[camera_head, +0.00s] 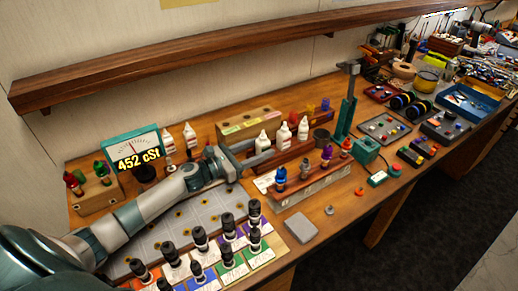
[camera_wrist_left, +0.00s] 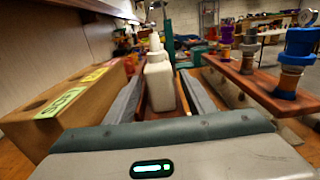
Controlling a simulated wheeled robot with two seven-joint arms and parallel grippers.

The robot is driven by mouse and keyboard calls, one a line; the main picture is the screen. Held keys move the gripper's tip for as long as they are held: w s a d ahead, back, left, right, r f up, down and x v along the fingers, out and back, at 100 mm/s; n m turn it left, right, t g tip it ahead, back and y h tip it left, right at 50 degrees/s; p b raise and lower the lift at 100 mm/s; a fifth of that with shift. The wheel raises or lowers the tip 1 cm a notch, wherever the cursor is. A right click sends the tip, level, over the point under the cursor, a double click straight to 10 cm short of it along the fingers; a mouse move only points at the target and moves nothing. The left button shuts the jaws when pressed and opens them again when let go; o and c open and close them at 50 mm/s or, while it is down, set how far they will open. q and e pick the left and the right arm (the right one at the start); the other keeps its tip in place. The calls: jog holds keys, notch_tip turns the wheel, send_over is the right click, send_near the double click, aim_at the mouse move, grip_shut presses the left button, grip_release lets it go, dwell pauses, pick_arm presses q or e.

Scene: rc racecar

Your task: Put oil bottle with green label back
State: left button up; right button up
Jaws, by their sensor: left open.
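Several white oil bottles with pointed tips stand in the head view: a cluster by my left gripper, with one bottle (camera_head: 282,134) in the middle, and two farther left (camera_head: 190,136). No green label is readable on any bottle. My left gripper (camera_head: 268,150) is open, low over the bench. In the left wrist view a white bottle (camera_wrist_left: 159,78) stands upright between the spread fingers (camera_wrist_left: 160,95), with a gap on each side. A wooden block (camera_head: 225,123) with round holes and green, yellow and red labels stands beside it; its green label (camera_wrist_left: 62,102) is nearest in the wrist view. My right gripper is out of view.
A wooden rack (camera_head: 312,187) with blue- and purple-topped parts stands to the right of the gripper. A teal gauge (camera_head: 132,147) reads 452 cSt. Black shock absorbers (camera_head: 200,238) stand in front. A teal stand (camera_head: 346,110) rises behind. A shelf (camera_head: 190,55) overhangs the bench.

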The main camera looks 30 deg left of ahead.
aim_at(258, 150)
pick_arm(q)
jog(key=shift+r, duration=0.15)
jog(key=shift+s+a, duration=0.1)
jog(key=shift+s, duration=0.05)
jog(key=b+v, duration=0.1)
jog(key=v, duration=0.1)
jog(key=b+v, duration=0.1)
jog(key=v, duration=0.2)
jog(key=shift+s+f+b, duration=0.1)
jog(key=shift+f+b, duration=0.15)
jog(key=shift+b, duration=0.05)
jog(key=shift+b+v, duration=0.35)
jog(key=shift+v, duration=0.55)
jog(key=shift+a+r, duration=0.1)
jog(key=shift+r, duration=0.15)
